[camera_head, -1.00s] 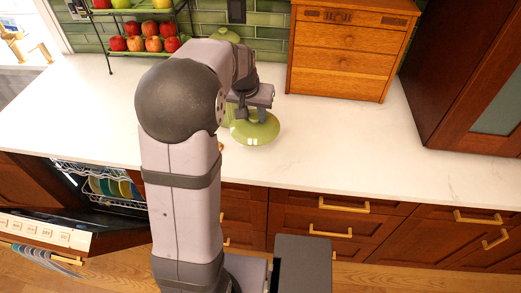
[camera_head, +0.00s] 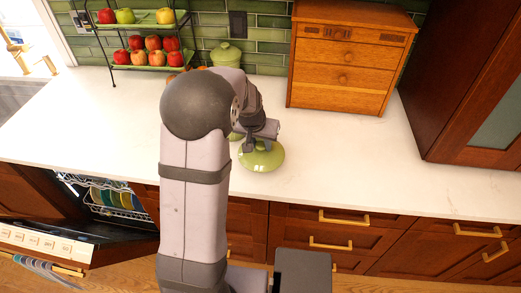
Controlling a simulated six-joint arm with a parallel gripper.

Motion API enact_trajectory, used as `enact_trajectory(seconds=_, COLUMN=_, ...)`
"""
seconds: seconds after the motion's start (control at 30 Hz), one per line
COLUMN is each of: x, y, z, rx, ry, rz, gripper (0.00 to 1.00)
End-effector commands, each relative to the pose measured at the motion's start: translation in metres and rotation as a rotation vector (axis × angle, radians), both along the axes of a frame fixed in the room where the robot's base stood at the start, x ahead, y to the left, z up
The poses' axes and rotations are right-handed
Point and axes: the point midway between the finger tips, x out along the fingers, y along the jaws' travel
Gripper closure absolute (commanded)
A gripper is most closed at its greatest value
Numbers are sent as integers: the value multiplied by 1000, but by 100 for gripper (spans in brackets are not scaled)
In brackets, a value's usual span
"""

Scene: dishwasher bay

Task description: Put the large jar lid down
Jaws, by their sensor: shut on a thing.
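The large jar lid (camera_head: 262,160) is a round, light green lid with small pale lettering near its front edge. It is low over the white counter near the front edge; I cannot tell whether it touches the surface. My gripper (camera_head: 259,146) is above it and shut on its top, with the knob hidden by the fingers. A piece of green (camera_head: 236,136) shows just left of the gripper, mostly hidden behind my arm.
A green lidded jar (camera_head: 226,54) stands by the back wall. A wooden drawer box (camera_head: 347,60) is at the back. A two-tier fruit rack (camera_head: 147,67) stands back left. The open dishwasher (camera_head: 110,198) is front left. The white counter (camera_head: 345,150) is clear to the right.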

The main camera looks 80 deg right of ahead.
Motion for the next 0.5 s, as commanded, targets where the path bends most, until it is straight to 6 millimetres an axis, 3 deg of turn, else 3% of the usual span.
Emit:
enact_trajectory(seconds=0.3, x=0, y=1, z=-32, rx=3, ry=0, rz=2, gripper=100)
enact_trajectory(seconds=0.5, x=0, y=0, z=-36, rx=-1, ry=0, rz=1, gripper=100)
